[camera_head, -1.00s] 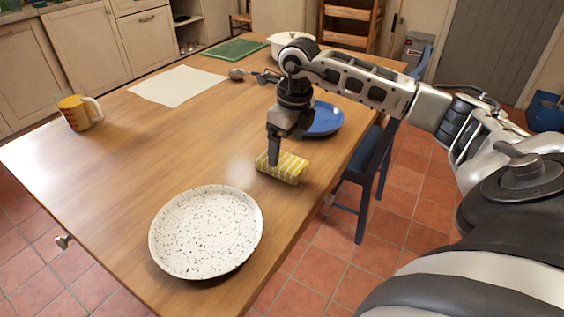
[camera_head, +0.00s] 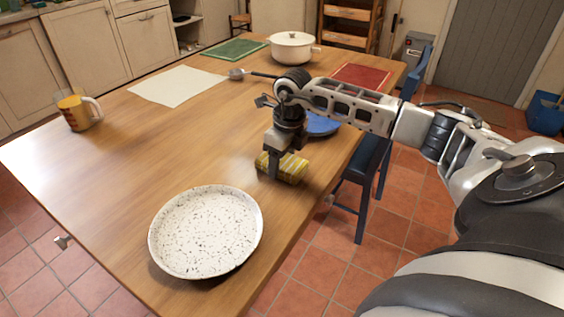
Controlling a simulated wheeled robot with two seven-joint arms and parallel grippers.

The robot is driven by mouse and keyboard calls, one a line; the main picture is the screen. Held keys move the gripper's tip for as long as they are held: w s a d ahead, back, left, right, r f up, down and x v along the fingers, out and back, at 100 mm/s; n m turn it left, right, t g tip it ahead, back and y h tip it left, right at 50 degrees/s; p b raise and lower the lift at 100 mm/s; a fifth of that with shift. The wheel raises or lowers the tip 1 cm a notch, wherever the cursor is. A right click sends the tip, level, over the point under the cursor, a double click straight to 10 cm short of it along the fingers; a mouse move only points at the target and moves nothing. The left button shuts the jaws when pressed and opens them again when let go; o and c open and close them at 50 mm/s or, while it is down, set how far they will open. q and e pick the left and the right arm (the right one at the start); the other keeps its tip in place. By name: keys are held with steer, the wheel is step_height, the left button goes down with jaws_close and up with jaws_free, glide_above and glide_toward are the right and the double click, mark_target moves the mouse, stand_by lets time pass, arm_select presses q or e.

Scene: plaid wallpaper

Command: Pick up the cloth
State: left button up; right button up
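The cloth (camera_head: 292,168) is a folded yellow and white striped bundle lying on the wooden table (camera_head: 150,150) near its right edge. My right gripper (camera_head: 273,175) points straight down at the cloth, with a dark finger in front of the cloth's near side and hiding part of it. The other finger is not clearly visible, so I cannot tell whether the gripper is open or closed on the cloth. The cloth appears to rest on the table. My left gripper is not in view.
A speckled white plate (camera_head: 205,232) lies just in front of the cloth. A blue plate (camera_head: 322,125) lies behind it, partly hidden by my arm. A ladle (camera_head: 238,74), white pot (camera_head: 292,47) and yellow mug (camera_head: 78,111) stand farther off. A blue chair (camera_head: 368,165) is at the right edge.

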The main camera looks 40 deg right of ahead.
mark_target(283, 160)
stand_by(0.3)
steer(key=shift+r, duration=0.6)
step_height(283, 160, up, 2)
steer(key=shift+r, duration=0.2)
steer(key=s+r, duration=0.1)
steer(key=s+a+r, duration=0.1)
steer(key=r, duration=0.1)
steer(key=s+a+r, duration=0.1)
steer(key=r, duration=0.1)
steer(key=shift+s+a, duration=0.2)
steer(key=shift+s, duration=0.1)
steer(key=s+a+r, duration=0.4)
steer(key=s+a, duration=0.1)
steer(key=s, duration=0.3)
steer(key=shift+a+r, duration=0.2)
steer(key=shift+a, duration=0.05)
steer(key=shift+o, duration=0.4)
